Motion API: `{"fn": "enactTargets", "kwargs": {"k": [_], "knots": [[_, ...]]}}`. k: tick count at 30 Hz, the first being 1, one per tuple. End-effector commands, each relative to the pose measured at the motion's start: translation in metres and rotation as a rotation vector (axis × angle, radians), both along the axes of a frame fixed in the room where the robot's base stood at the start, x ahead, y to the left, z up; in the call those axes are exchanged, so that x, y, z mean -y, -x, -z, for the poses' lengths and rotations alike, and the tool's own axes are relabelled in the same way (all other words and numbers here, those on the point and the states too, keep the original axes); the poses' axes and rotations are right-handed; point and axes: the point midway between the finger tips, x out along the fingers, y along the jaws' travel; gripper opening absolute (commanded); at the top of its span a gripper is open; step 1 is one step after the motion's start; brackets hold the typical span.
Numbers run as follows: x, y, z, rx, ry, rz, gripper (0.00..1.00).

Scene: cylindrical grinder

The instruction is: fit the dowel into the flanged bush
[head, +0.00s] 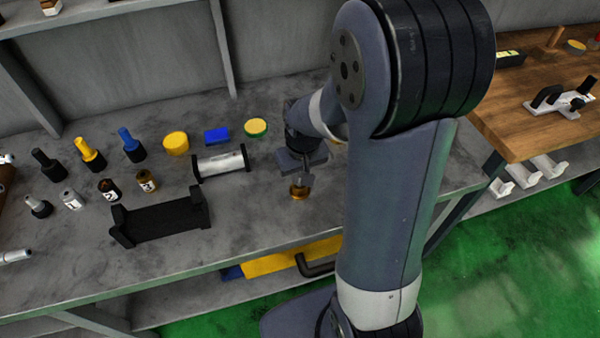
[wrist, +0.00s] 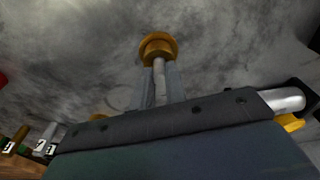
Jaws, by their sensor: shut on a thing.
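My gripper (head: 304,178) is over the front part of the grey bench and points down. In the wrist view its two grey fingers (wrist: 160,88) are shut on the dowel (wrist: 160,80), a pale slim rod between them. The flanged bush (head: 299,193) is brass-coloured and stands on the bench right under the fingertips. In the wrist view the bush (wrist: 157,46) is at the dowel's far end, its round flange facing away. The dowel's end meets the bush there; I cannot tell whether it is inside the bore or only touching it.
A silver cylinder in a black holder (head: 221,162) lies left of my gripper, with an empty black cradle (head: 165,222) farther left. Yellow, blue and green-rimmed items (head: 256,127) stand behind. Several bottles and handled tools (head: 89,154) stand at far left. The bench's front edge is close.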

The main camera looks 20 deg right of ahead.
Motion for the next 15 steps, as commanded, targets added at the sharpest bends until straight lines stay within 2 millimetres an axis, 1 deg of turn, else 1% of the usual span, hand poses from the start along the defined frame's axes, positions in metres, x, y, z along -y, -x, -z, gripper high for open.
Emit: {"fn": "enactTargets", "kwargs": {"k": [4, 5, 6, 12, 15], "knots": [[0.0, -0.0001, 0.0042, 0.0, 0.0, 0.0, 0.0], [0.0, 0.0, 0.0041, 0.0, 0.0, 0.0, 0.14], [0.0, -0.0001, 0.003, 0.0, 0.0, 0.0, 0.17], [0.0, 0.0, 0.0029, 0.0, 0.0, 0.0, 0.34], [0.0, 0.0, 0.0029, 0.0, 0.0, 0.0, 0.35]]}}
